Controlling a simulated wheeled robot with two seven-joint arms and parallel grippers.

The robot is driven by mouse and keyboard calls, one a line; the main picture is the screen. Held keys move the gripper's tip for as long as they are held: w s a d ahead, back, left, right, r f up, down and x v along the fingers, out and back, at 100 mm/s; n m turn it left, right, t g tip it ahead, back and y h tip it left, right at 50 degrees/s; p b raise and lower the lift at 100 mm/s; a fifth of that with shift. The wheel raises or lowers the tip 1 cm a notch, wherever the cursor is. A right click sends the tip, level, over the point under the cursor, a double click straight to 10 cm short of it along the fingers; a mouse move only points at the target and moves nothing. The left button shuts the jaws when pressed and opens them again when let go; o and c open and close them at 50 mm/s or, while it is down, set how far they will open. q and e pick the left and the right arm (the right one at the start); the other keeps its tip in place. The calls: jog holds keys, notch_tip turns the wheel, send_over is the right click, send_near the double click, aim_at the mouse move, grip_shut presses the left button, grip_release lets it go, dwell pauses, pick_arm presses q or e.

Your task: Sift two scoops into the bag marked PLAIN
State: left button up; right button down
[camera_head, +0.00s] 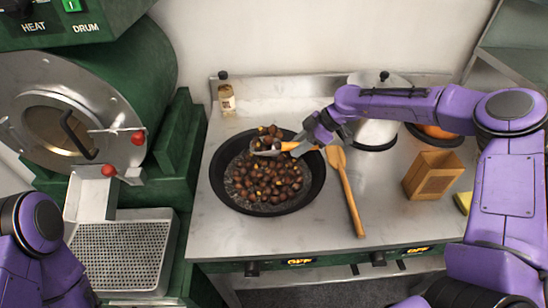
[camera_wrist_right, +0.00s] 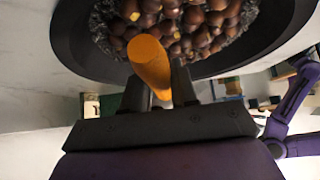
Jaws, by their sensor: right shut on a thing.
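My right gripper (camera_head: 314,140) is shut on the orange handle of a scoop (camera_head: 292,146). The handle also shows between the fingers in the right wrist view (camera_wrist_right: 150,66). More chestnuts (camera_head: 268,185) lie in the pan on dark gravel-like grains.
A wooden spatula (camera_head: 347,193) lies right of the pan. A lidded metal pot (camera_head: 376,132) and a dark pan with orange contents (camera_head: 437,131) stand behind. A bottle (camera_head: 227,98) is at the back. The roaster drum (camera_head: 75,100) and perforated tray (camera_head: 122,256) are left.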

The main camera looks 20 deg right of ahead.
jog(key=shift+w, duration=0.25)
jog(key=shift+s+r, duration=0.15)
jog(key=s+p, duration=0.1)
jog(key=s, duration=0.1)
jog(key=s+a+p, duration=0.1)
jog(key=s+p, duration=0.1)
jog(key=shift+s+a, duration=0.15)
jog(key=shift+s, duration=0.25)
